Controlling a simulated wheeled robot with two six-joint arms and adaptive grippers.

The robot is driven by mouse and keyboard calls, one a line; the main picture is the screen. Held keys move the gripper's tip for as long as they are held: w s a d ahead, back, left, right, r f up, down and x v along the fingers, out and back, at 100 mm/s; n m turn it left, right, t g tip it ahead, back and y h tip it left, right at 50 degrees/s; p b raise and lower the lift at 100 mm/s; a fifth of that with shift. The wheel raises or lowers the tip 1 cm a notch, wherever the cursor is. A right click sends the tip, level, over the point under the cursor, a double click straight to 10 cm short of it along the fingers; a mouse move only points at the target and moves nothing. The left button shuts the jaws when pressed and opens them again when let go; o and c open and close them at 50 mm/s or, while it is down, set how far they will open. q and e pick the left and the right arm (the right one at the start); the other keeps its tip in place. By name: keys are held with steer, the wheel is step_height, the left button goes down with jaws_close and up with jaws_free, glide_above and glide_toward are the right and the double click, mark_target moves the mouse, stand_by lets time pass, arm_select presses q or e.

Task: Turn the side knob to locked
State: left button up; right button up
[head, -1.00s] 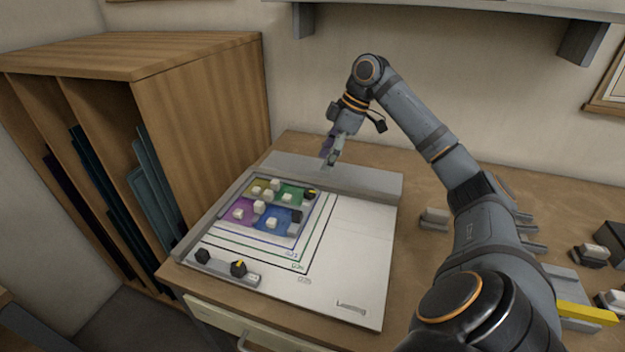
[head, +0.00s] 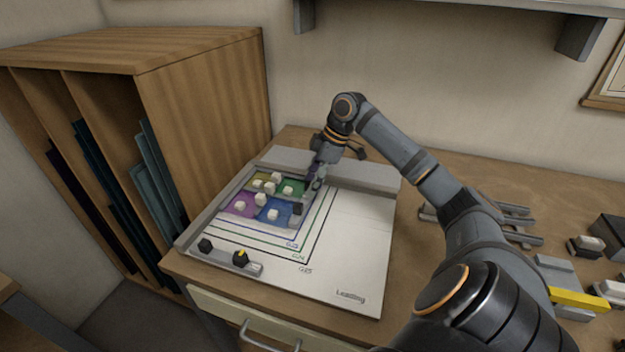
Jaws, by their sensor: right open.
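A white board (head: 352,245) on the wooden bench carries a frame with coloured glass panes (head: 272,198) and small pale blocks on them. My right gripper (head: 311,188) is open and low over the right edge of the panes. It covers the spot where a dark knob with a yellow mark sat earlier, so I cannot see that knob or its setting now. A dark block (head: 297,208) sits just below the fingers. On the front rail (head: 222,255) are a black knob (head: 205,245) and a black knob with a yellow mark (head: 240,258). My left gripper is not in view.
A wooden rack (head: 200,120) with upright dark sheets stands to the left. A grey bar (head: 365,175) runs along the board's back. Tools, a yellow bar (head: 580,299) and small blocks lie at the right. The board's right half is clear.

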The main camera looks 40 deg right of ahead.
steer(key=shift+c, duration=0.8)
jaws_close()
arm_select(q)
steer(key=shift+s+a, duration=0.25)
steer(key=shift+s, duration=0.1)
